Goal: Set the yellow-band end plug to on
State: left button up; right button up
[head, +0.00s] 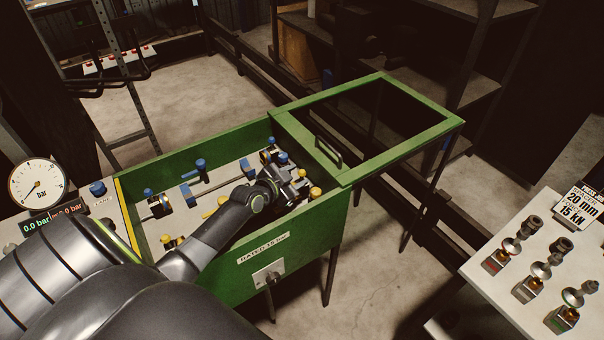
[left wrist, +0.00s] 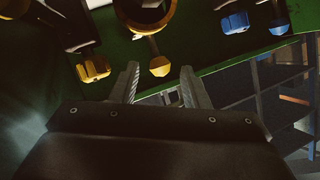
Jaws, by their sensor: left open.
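The green test box (head: 195,163) stands open, with fittings on its light inner panel. My left gripper (head: 298,188) reaches into its right end, among blue and yellow knobs. In the left wrist view the left gripper (left wrist: 160,80) is open and empty. A fitting with a yellow band (left wrist: 155,14) lies beyond the fingers, cut by the top edge. A small yellow knob (left wrist: 159,66) shows below it, between the fingertips with a gap on each side. A yellow knob (head: 316,192) also shows by the box's right wall; I cannot tell whether it is the same one. The right gripper is out of view.
A green framed lid (head: 400,135) with a handle extends right of the box. Another yellow knob (left wrist: 94,68) and a blue knob (left wrist: 234,23) flank the fingers. A gauge (head: 38,184) stands at left. A white table (head: 470,275) with fittings stands at right.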

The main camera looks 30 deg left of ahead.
aim_at(300, 174)
pick_arm(q)
jog(key=shift+x, duration=1.75)
grip_shut()
